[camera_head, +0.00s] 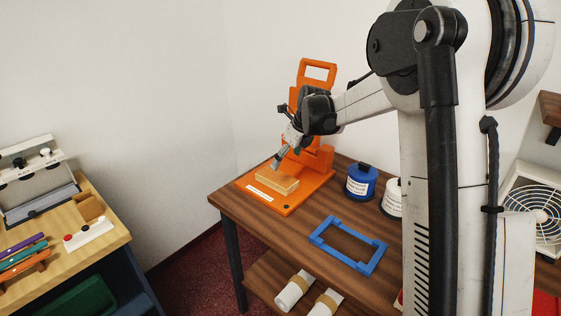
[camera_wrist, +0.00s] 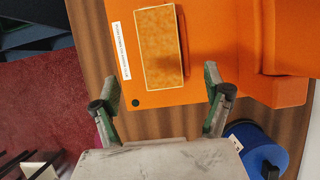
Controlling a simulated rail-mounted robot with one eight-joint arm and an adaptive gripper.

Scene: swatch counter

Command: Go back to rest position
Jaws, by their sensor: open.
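My gripper (camera_head: 281,157) hangs over the orange device (camera_head: 314,190) on the brown wooden table. In the wrist view my gripper (camera_wrist: 162,84) shows its two green-grey fingers spread wide apart with nothing between them. A tan rectangular block (camera_head: 277,181) lies on the orange base just below my fingers. In the wrist view the block (camera_wrist: 160,48) lies beyond the fingertips, apart from them. My arm reaches in from the right and hides part of the orange device.
A blue jar (camera_head: 361,181) and a white jar (camera_head: 391,197) stand right of the orange device. A blue frame (camera_head: 372,264) lies nearer on the table (camera_head: 290,242). White rolls (camera_head: 294,291) lie on the lower shelf. A separate wooden counter (camera_head: 92,236) stands left, across a floor gap.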

